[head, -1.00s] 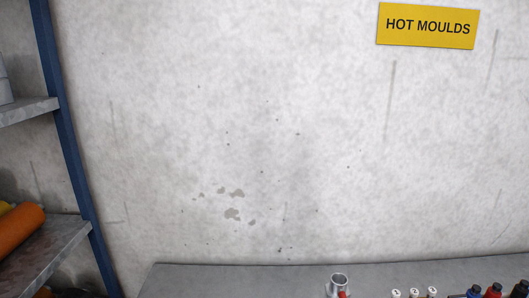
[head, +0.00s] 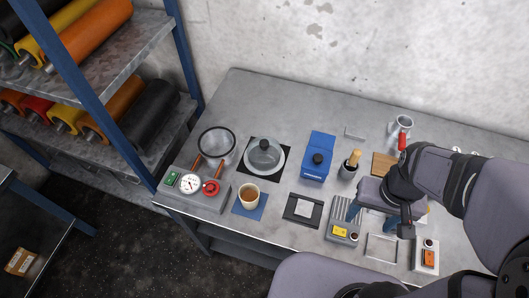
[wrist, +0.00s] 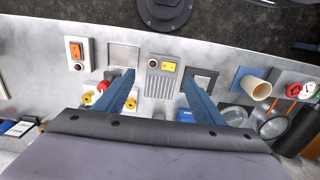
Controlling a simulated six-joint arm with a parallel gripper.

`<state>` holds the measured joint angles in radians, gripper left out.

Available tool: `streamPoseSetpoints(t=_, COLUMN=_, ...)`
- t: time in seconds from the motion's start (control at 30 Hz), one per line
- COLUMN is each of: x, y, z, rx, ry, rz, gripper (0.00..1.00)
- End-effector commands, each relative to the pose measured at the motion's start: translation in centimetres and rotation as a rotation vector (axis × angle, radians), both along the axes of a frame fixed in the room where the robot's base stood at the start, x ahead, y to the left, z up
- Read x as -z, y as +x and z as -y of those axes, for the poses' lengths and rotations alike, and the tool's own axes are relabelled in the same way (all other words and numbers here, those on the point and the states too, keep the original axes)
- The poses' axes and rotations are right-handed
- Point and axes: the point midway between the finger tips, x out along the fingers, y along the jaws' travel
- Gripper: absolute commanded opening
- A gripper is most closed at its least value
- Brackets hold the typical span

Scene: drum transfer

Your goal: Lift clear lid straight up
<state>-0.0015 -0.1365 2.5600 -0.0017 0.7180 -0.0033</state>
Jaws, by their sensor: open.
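In the wrist view the lid (wrist: 272,128) shows partly at the lower right, beyond the right finger. My gripper (head: 378,222) is well to the right of the lid, above the bench's front part. Its two blue fingers stand apart with nothing between them in the wrist view (wrist: 160,80).
A ringed screen (head: 216,145), a gauge box with a red valve (head: 211,187), a tan cup (head: 249,194) and a blue box (head: 318,158) stand around the lid. A brush pot (head: 348,169) stands between lid and gripper. Shelves with coloured rolls (head: 92,40) are at left.

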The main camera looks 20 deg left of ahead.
Motion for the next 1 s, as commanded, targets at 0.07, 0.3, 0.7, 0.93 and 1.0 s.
streamPoseSetpoints(t=0.07, x=0.0, y=0.0, z=0.0, rx=0.000, ry=0.000, rz=0.000, gripper=0.63)
streamPoseSetpoints(t=0.3, x=0.0, y=0.0, z=0.0, rx=0.000, ry=0.000, rz=0.000, gripper=0.47)
streamPoseSetpoints(t=0.7, x=0.0, y=1.4, z=-0.5, rx=-0.009, ry=0.000, rz=0.000, gripper=0.47)
streamPoseSetpoints(t=0.93, x=0.0, y=7.6, z=-3.5, rx=-0.050, ry=0.000, rz=0.000, gripper=0.47)
streamPoseSetpoints(t=1.0, x=0.1, y=10.1, z=-5.1, rx=-0.067, ry=0.000, rz=-0.002, gripper=0.47)
